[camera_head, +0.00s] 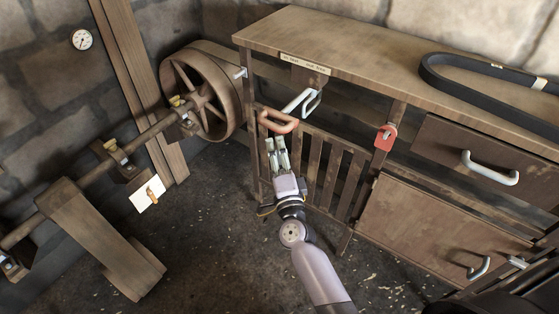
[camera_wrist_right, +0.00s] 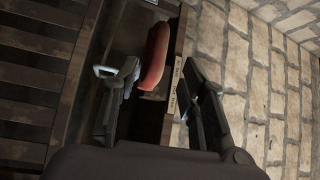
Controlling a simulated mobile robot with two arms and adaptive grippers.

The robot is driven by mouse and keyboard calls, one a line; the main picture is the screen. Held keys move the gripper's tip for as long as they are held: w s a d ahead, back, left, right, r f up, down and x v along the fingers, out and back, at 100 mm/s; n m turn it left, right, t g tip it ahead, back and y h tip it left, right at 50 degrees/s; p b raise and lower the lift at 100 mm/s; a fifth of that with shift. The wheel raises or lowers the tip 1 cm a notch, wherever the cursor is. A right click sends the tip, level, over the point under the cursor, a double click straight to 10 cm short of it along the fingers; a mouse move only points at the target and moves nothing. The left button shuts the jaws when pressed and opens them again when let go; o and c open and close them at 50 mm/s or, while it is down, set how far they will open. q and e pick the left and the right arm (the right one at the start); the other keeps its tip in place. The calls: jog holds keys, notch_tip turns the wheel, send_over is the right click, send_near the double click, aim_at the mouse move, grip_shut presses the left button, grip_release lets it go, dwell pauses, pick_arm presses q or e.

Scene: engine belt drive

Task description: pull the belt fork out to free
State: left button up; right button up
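A reddish loop handle (camera_head: 277,122), which I take to be the belt fork's grip, sticks out at the left end of the wooden bench. A pale grey metal bar with a looped end (camera_head: 311,103) is just behind and right of it. My right gripper (camera_head: 276,142) is below the reddish handle, fingers pointing up at it. In the right wrist view, the reddish handle (camera_wrist_right: 155,55) shows beyond and between the open fingertips (camera_wrist_right: 165,80), with nothing held. The fork's far end is hidden. My left gripper is not in view.
A large spoked pulley (camera_head: 201,95) on a shaft stands left of the bench (camera_head: 370,62). A slatted gate (camera_head: 325,170) is right behind my gripper. A red padlock-like tag (camera_head: 385,137) hangs right. A black belt (camera_head: 490,75) lies on the bench top.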

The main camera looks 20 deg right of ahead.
jog(key=shift+s+a+f, duration=0.1)
jog(key=shift+s, duration=0.7)
jog(key=shift+s+a+f, duration=0.1)
jog(key=shift+s, duration=0.7)
jog(key=s+a+f+n+g+y, duration=0.1)
jog(key=s+f+n+g, duration=0.25)
jog(key=f, duration=0.75)
jog(key=s+a+f+n+g+y, duration=0.15)
jog(key=s+f+n, duration=0.3)
jog(key=f, duration=0.65)
jog(key=s+a+f+n+g+y, duration=0.1)
jog(key=s+f+n+g+y, duration=0.25)
jog(key=f, duration=0.75)
jog(key=s+d+f+n+g+h, duration=0.1)
jog(key=s+d+f+n+g, duration=0.2)
jog(key=s+f, duration=0.3)
jog(key=s+d+f+n+g+h, duration=0.1)
jog(key=s+f, duration=0.6)
jog(key=s, duration=1)
jog(key=s+d+f+n+g+h, duration=0.2)
jog(key=s+d+f+n+g, duration=0.2)
jog(key=s, duration=0.8)
notch_tip(320, 180, down, 3)
jog(key=d+g, duration=0.2)
jog(key=shift+d+r+n, duration=0.15)
jog(key=shift+d+n, duration=0.2)
jog(key=shift+d, duration=0.05)
